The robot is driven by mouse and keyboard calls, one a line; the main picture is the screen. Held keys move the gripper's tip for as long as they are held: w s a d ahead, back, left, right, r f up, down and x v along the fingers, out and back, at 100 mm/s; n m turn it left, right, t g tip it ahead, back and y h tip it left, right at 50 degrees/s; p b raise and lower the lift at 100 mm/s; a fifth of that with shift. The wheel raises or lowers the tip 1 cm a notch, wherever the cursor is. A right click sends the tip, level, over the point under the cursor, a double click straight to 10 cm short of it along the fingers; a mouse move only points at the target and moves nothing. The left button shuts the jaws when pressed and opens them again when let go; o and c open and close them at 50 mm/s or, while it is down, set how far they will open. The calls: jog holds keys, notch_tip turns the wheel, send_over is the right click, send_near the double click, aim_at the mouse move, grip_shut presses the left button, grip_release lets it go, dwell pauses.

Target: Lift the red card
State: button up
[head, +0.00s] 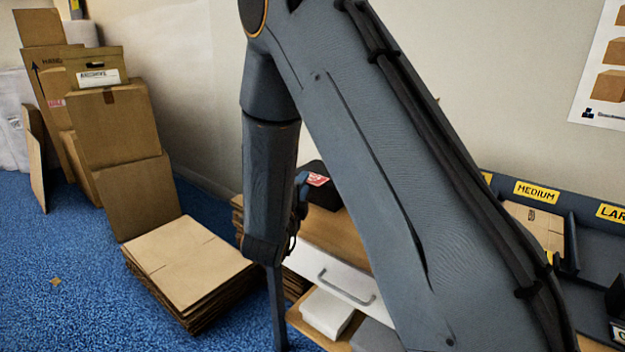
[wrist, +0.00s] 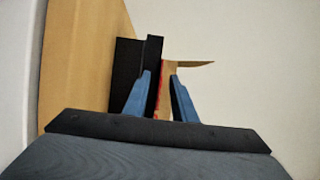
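The red card (head: 317,180) has white marking and lies at the black box on the wooden table top in the head view. In the wrist view it shows edge-on as a thin red strip (wrist: 160,90) between the two blue fingers of my gripper (wrist: 159,74). The fingers stand apart, with a gap visible on the right side of the strip. I cannot tell whether the left finger touches it. In the head view my gripper (head: 301,187) is just left of the card, partly hidden by my arm.
A black box (head: 325,194) stands under or behind the card; it also shows in the wrist view (wrist: 126,75). The wooden top (head: 335,237) has a white drawer (head: 335,272) below. Stacked cartons (head: 190,262) lie on the blue floor at left. Labelled bins (head: 537,192) stand at right.

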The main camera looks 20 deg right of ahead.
grip_shut()
